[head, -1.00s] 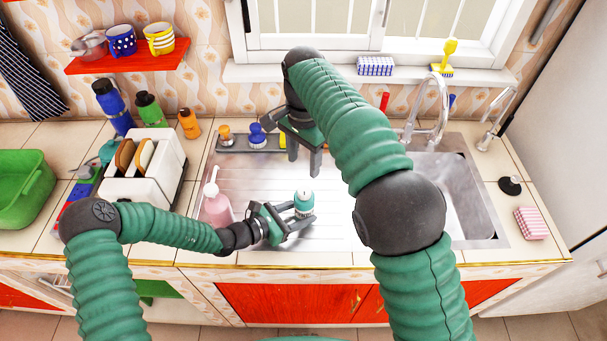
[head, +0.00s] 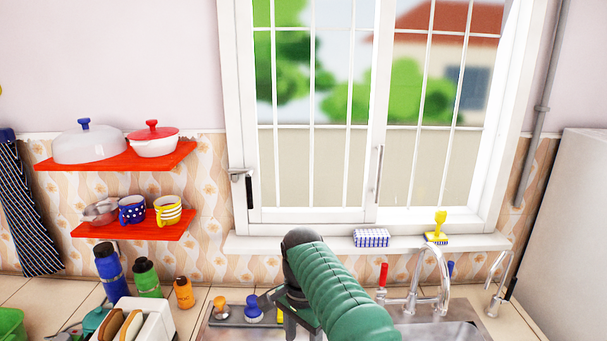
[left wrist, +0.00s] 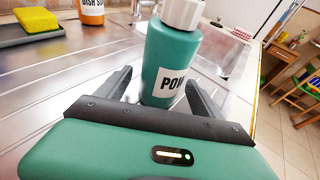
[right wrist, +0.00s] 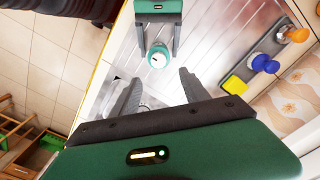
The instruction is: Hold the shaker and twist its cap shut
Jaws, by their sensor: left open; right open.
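The shaker (left wrist: 168,60) is a teal bottle with a printed label and stands on the metal drainboard in the left wrist view. Its white cap (left wrist: 182,13) sits on top; I cannot tell how tight it is. My left gripper (left wrist: 160,92) is open, with one finger on each side of the shaker's body. In the right wrist view the shaker (right wrist: 158,57) shows from above between the left gripper's fingers. My right gripper (right wrist: 160,88) is open and empty, above the drainboard and apart from the shaker. In the head view only the right gripper (head: 303,328) shows, at the bottom edge.
A yellow sponge (left wrist: 28,22) and an orange dish soap bottle (left wrist: 92,12) are at the back of the drainboard. Blue (right wrist: 265,63) and orange (right wrist: 296,35) brushes stand near the wall. The faucet (head: 430,285) rises at the right, below the window.

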